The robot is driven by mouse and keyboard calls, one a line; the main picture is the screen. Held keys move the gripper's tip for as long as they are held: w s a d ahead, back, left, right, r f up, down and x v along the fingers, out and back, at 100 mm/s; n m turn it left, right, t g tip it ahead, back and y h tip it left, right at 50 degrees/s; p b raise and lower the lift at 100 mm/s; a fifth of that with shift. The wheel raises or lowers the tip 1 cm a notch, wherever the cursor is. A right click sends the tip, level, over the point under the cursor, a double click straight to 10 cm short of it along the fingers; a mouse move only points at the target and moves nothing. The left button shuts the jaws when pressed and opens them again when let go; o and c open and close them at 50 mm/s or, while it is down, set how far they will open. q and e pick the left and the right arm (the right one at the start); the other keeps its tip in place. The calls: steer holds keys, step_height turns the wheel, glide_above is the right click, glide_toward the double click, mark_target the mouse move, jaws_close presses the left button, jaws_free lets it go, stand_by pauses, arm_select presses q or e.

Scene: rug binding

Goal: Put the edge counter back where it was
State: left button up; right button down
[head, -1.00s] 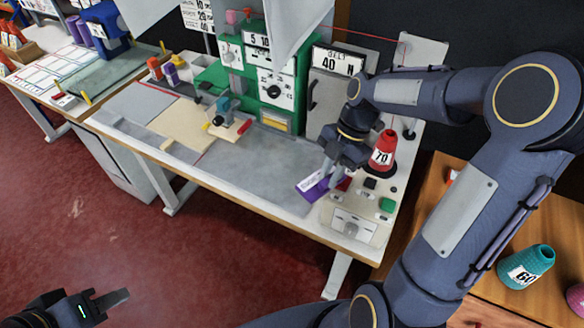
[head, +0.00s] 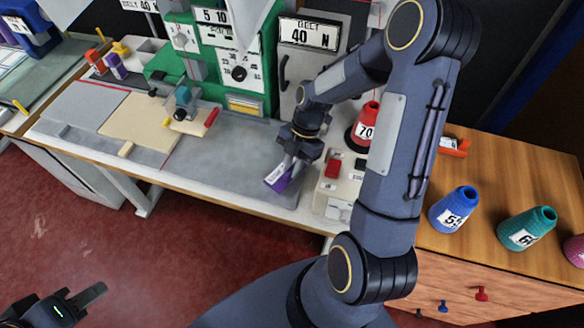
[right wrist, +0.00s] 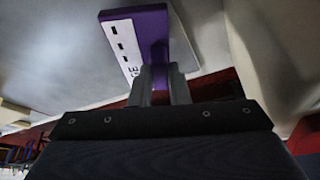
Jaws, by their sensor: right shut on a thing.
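The edge counter is a small purple block with a white label (head: 279,178). It hangs from my right gripper (head: 291,163), over the right part of the grey table surface. In the right wrist view the purple counter (right wrist: 150,28) sits between the two fingers (right wrist: 160,86), with its label side partly readable as "GE". I cannot tell in the head view whether it touches the surface. My left gripper (head: 82,300) is at the lower left over the red floor, away from the table; only part of it shows.
A control box with a red button (head: 333,168) stands just right of the counter. Behind it is a red cone marked 70 (head: 364,128). A green machine (head: 235,72) stands at the back. The grey surface (head: 215,155) left of the counter is clear.

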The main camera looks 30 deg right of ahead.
steer(key=shift+f, duration=0.85)
steer(key=shift+f, duration=0.2)
steer(key=c, duration=1.4)
jaws_free()
steer(key=shift+r, duration=0.1)
